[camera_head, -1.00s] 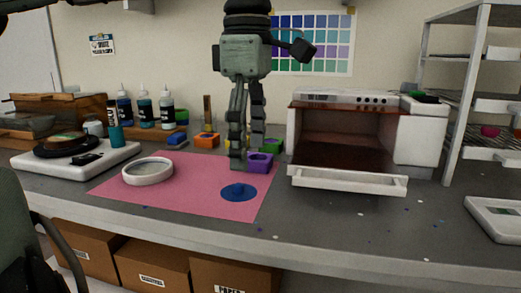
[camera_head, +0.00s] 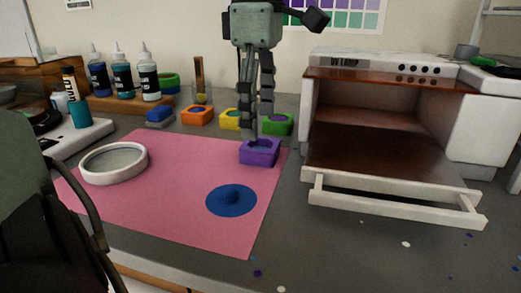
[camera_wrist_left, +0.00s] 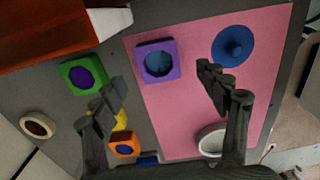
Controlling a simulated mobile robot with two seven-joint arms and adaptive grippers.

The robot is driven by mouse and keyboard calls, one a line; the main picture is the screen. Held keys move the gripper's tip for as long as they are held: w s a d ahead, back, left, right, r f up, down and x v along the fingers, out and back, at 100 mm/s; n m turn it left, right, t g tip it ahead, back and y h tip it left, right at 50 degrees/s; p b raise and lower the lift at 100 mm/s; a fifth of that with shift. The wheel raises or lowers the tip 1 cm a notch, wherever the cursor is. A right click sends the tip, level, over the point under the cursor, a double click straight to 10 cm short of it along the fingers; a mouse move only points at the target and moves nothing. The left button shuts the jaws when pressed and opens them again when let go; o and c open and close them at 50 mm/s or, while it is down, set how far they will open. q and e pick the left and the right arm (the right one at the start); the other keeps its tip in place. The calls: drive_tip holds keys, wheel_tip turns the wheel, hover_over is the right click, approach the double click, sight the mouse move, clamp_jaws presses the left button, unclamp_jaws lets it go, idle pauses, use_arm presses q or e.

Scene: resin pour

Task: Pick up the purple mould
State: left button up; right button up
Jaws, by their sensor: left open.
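The purple mould (camera_head: 259,158) is a square block with a round blue-grey hollow, lying at the right back edge of the pink mat (camera_head: 165,205). In the left wrist view the purple mould (camera_wrist_left: 174,72) lies beyond and between the spread fingers. My left gripper (camera_head: 257,128) points down over it, open and empty. Its fingertips overlap the mould's back rim in the head view; I cannot tell whether they touch it. The left gripper (camera_wrist_left: 160,88) also shows open in the wrist view. My right gripper is not in view.
A blue disc with a knob (camera_head: 231,199) and a round white dish (camera_head: 114,163) lie on the mat. Green (camera_head: 277,124), yellow (camera_head: 230,119) and orange (camera_head: 196,115) moulds stand behind. A white oven (camera_head: 395,110) with its front down is close on the right.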

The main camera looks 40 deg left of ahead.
sight(261, 140)
use_arm(q)
drive_tip(key=f, duration=0.4)
drive_tip(key=shift+w+f, duration=0.2)
drive_tip(key=shift+f, duration=0.2)
drive_tip(key=c, duration=1.2)
